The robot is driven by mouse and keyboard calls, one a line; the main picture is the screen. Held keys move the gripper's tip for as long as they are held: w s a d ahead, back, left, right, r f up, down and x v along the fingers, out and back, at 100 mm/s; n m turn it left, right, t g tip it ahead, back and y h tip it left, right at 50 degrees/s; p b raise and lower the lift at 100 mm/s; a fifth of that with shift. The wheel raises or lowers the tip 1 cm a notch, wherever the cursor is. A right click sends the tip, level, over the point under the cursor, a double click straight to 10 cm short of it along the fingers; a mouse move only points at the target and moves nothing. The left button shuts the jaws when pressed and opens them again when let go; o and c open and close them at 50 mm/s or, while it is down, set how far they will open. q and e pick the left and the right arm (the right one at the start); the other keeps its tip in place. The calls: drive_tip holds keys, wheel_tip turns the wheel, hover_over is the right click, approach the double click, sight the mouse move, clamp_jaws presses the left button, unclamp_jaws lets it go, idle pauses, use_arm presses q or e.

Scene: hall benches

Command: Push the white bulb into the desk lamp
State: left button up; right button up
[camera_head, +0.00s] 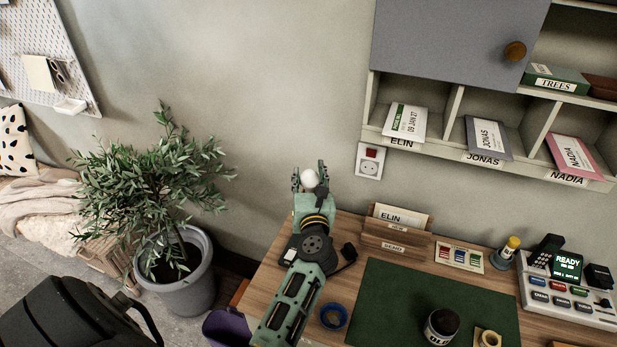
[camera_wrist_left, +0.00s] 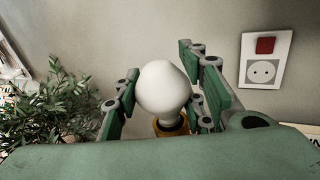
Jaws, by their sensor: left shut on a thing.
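The white bulb (camera_head: 309,179) is upright between the fingers of my left gripper (camera_head: 310,177), above the back left of the desk. The left wrist view shows the bulb (camera_wrist_left: 163,88) large and round, with a finger on each side. My left gripper (camera_wrist_left: 158,92) is shut on it. A brass-coloured collar (camera_wrist_left: 172,125) shows just under the bulb; I cannot tell if it is the bulb's base or a socket. Dark parts that may be the desk lamp (camera_head: 290,252) show beside my left arm, which hides most of them. My right gripper is not in view.
A wooden letter holder (camera_head: 395,238), a green mat (camera_head: 400,300) and a blue tape roll (camera_head: 333,316) are on the desk right of my left arm. A potted plant (camera_head: 187,290) stands left of the desk. A wall socket (camera_head: 369,167) is behind.

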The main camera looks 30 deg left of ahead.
use_arm(q)
drive_tip(key=o, duration=0.9)
drive_tip(key=shift+o, duration=0.3)
